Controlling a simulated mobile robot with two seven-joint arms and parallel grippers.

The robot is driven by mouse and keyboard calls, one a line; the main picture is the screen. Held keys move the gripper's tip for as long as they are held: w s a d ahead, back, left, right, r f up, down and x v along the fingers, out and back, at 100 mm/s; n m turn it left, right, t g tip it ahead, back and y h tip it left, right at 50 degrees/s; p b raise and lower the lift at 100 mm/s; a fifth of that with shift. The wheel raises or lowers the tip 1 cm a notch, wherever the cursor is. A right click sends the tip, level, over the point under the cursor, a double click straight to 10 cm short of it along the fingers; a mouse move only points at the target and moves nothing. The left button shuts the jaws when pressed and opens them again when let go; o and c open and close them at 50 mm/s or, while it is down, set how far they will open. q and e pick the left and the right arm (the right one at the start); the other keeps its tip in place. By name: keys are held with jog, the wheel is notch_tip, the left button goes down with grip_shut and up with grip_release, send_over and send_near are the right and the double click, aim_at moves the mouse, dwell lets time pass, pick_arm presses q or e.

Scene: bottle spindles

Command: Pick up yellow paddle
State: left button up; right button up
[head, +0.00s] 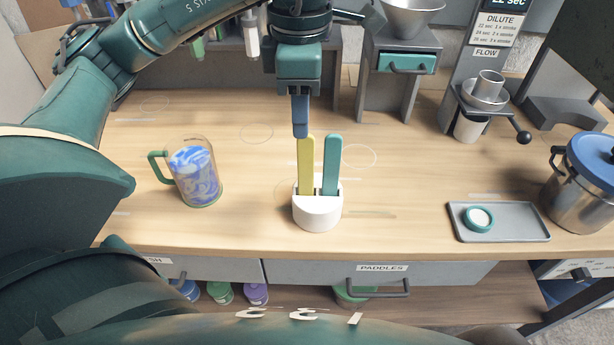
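The yellow paddle (306,165) stands upright in the left slot of a white holder (318,215) on the wooden counter. A teal paddle (331,165) stands upright beside it in the right slot. My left gripper (300,133) points down, with its blue fingertip at the top end of the yellow paddle. The fingers line up in this view, so their gap is hidden. I cannot tell whether they touch the paddle. My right gripper is not in view.
A blue-and-white swirled jug with a green handle (195,174) stands left of the holder. A grey tray (520,223) with a small round white-and-green item (480,219) and a blue-lidded pot (580,190) are at right. The counter around the holder is clear.

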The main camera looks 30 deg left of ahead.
aim_at(302, 149)
pick_arm(q)
jog(key=f, duration=0.8)
jog(key=shift+w+a, duration=0.15)
jog(key=shift+w, duration=0.1)
grip_shut()
